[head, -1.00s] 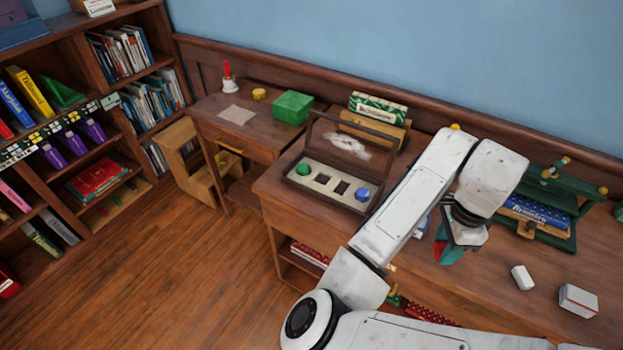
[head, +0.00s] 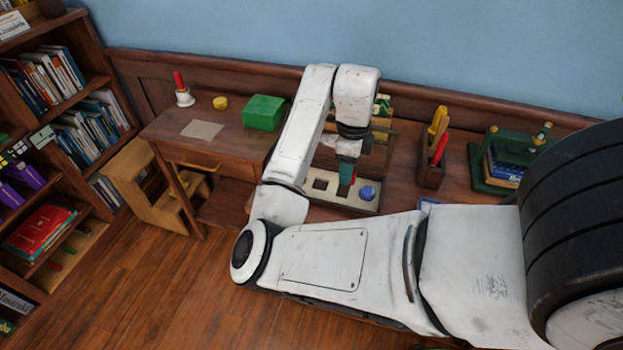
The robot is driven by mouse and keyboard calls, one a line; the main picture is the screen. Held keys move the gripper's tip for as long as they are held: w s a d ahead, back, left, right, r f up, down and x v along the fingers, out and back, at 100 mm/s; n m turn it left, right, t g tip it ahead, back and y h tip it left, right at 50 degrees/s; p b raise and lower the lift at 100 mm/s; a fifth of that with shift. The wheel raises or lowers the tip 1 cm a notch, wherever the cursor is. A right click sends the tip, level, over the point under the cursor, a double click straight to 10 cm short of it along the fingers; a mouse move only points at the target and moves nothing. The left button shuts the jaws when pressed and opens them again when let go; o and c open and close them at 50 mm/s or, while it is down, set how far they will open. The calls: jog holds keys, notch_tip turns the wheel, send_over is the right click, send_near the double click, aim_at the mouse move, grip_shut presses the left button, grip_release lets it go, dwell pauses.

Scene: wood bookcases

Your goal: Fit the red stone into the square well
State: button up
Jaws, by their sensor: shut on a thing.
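The box (head: 337,201) with wells stands on the desk, its lid raised behind and partly hidden by my arm. A dark square well (head: 320,184) shows in its pale panel, with a second dark opening partly behind my gripper. A blue round stone (head: 367,193) sits at the panel's right end. My gripper (head: 346,182), with teal fingers, points down over the panel, left of the blue stone. It is shut on the red stone (head: 353,179), of which only a small patch shows. I cannot tell its height above the panel.
A green box (head: 263,113), a yellow disc (head: 220,103) and a red-handled bell (head: 182,92) stand on the left table. My arm hides the desk's front.

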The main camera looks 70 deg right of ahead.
jog(key=w+d+f, duration=0.1)
jog(key=w+f, duration=0.1)
jog(key=w+d+f, duration=0.2)
jog(key=w, duration=0.1)
jog(key=w+d+f+b, duration=0.1)
jog(key=w+f, duration=0.1)
jog(key=f, duration=0.1)
jog(key=shift+w+d, duration=0.25)
jog(key=shift+w, duration=0.1)
jog(key=shift+w+d+f, duration=0.2)
jog(key=shift+w+f, duration=0.15)
jog(key=shift+w+d+f+p, duration=0.1)
jog(key=shift+f+p, duration=0.1)
jog(key=shift+f, duration=0.75)
jog(key=shift+w+f+p, duration=0.1)
jog(key=shift+f+p, duration=0.05)
jog(key=shift+f, duration=0.75)
jog(key=shift+f, duration=0.1)
jog(key=o, duration=1.1)
jog(key=shift+c, duration=0.2)
notch_tip(320, 180, up, 12)
jog(key=b, duration=0.1)
